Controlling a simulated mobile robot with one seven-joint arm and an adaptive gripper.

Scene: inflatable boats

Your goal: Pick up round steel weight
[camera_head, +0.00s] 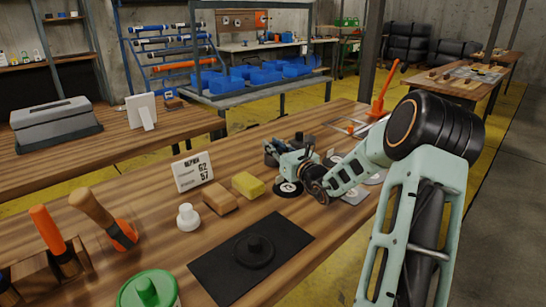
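My arm reaches in from the right, and my gripper (271,153) is above the bench behind the mat, apart from that piece. Its fingers are small and dark here, so I cannot tell whether they are open. A black disc with a pale centre (287,189) lies just below my gripper. Grey flat discs (354,194) lie partly hidden behind my arm.
A yellow block (248,185), a tan block (219,198), a white knobbed piece (188,217) and a white sign (192,172) stand left of my gripper. A green-lidded container (148,290) and orange-handled tools (48,229) are front left. Bare wood lies around the mat.

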